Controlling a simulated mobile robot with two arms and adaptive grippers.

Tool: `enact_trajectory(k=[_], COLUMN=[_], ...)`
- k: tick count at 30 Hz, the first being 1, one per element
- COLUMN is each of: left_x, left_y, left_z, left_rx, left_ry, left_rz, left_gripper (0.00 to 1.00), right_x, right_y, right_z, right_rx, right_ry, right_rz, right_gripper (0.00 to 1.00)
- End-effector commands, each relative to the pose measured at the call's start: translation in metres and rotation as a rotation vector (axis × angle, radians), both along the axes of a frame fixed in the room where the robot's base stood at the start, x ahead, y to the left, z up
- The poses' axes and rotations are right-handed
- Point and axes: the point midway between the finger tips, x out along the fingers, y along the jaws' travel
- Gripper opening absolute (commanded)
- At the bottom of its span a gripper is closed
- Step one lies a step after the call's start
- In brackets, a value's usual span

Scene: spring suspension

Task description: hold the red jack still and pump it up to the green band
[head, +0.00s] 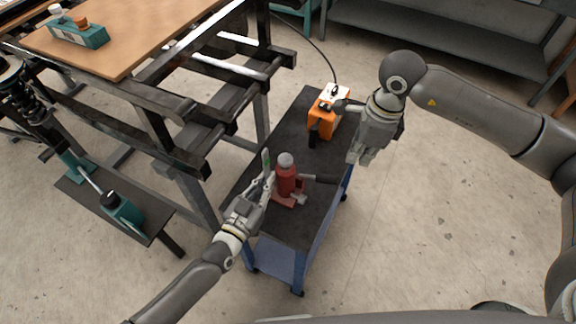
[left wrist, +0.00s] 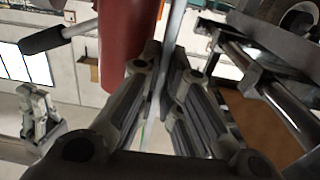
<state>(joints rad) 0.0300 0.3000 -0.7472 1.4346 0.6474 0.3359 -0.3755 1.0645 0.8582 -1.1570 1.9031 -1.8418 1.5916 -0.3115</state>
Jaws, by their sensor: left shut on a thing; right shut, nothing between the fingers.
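The red jack (head: 286,180) stands upright on the dark top of the blue cart, with a grey round cap on top. Its lever (head: 322,179) points right. A thin upright strip with a green part (head: 266,160) stands just left of the jack. My left gripper (head: 262,190) is at the jack's left side. In the left wrist view its fingers (left wrist: 165,75) close on the thin strip (left wrist: 175,35), beside the red body (left wrist: 125,40). The lever's black grip (left wrist: 42,39) shows there. My right gripper (head: 362,155) is shut and empty, above the cart's right edge, apart from the lever.
An orange device (head: 322,120) with a cable stands at the cart's (head: 300,103) far end. A dark metal frame with a wooden top (head: 130,50) is close on the left. A teal bottle jack (head: 122,208) stands on a low plate further left. Open floor lies right.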

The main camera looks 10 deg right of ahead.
Motion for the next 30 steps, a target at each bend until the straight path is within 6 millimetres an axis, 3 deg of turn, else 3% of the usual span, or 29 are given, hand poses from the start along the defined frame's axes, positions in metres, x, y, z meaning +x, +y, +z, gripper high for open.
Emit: enact_trajectory(k=[10,23,30], left_x=[0.001,0.001,0.0], left_y=[0.0,0.0,0.0], left_z=[0.0,0.0,0.0], left_rx=[-0.001,-0.001,-0.001], left_ry=[-0.001,-0.001,-0.001], left_rz=[0.001,0.001,0.001], left_gripper=[0.0,0.0,0.0], right_x=[0.01,0.01,0.01], right_y=[0.032,0.033,0.036], right_z=[-0.015,-0.02,-0.045], right_rx=[0.0,-0.001,-0.003], right_ry=[0.002,0.003,0.005], right_rz=[0.002,-0.001,-0.001], right_gripper=[0.0,0.0,0.0])
